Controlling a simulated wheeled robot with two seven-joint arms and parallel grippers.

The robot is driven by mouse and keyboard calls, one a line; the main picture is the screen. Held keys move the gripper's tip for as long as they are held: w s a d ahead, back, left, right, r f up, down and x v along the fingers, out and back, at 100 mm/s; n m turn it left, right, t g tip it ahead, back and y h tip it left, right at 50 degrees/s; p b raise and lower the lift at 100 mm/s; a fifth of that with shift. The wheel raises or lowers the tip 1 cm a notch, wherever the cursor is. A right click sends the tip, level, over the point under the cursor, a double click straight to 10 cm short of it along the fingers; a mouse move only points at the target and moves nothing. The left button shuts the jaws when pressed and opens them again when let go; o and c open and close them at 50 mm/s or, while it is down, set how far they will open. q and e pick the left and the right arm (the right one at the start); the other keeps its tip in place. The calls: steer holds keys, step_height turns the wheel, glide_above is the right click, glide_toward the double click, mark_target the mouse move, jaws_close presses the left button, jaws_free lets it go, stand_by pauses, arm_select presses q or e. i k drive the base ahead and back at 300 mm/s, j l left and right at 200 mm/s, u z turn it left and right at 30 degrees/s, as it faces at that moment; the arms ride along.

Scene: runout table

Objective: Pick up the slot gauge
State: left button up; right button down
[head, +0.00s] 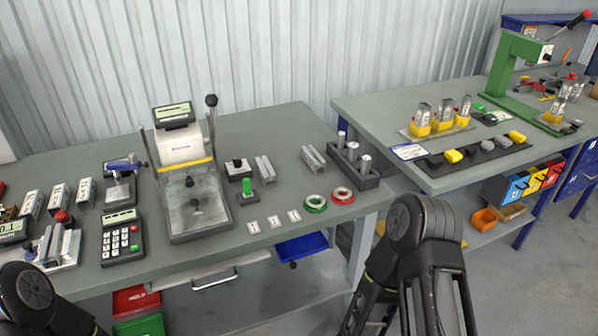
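No label marks the slot gauge, so I cannot tell for certain which piece it is. A small gauge with an upright green handle (243,187) stands on the grey table, right of the grey test machine with a display (190,195). Behind it is a black block with a knob (238,167). Two grooved metal blocks, one near (265,169) and one farther right (313,158), lie beside these. A green ring (315,203) and a red ring (343,195) lie near the front edge. My black arm links show at the bottom left and bottom right; neither gripper's fingers are visible.
A black rack with metal pins (353,166) stands at the table's right end. Small numbered cards (273,222) lie along the front. A keypad box (122,238) and several metal parts crowd the left. A second bench (400,110) with yellow-based parts stands right.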

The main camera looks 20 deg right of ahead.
mark_target(248, 193)
steer(key=l+u, duration=0.2)
steer(key=l, duration=2.45)
steer(key=i, duration=0.05)
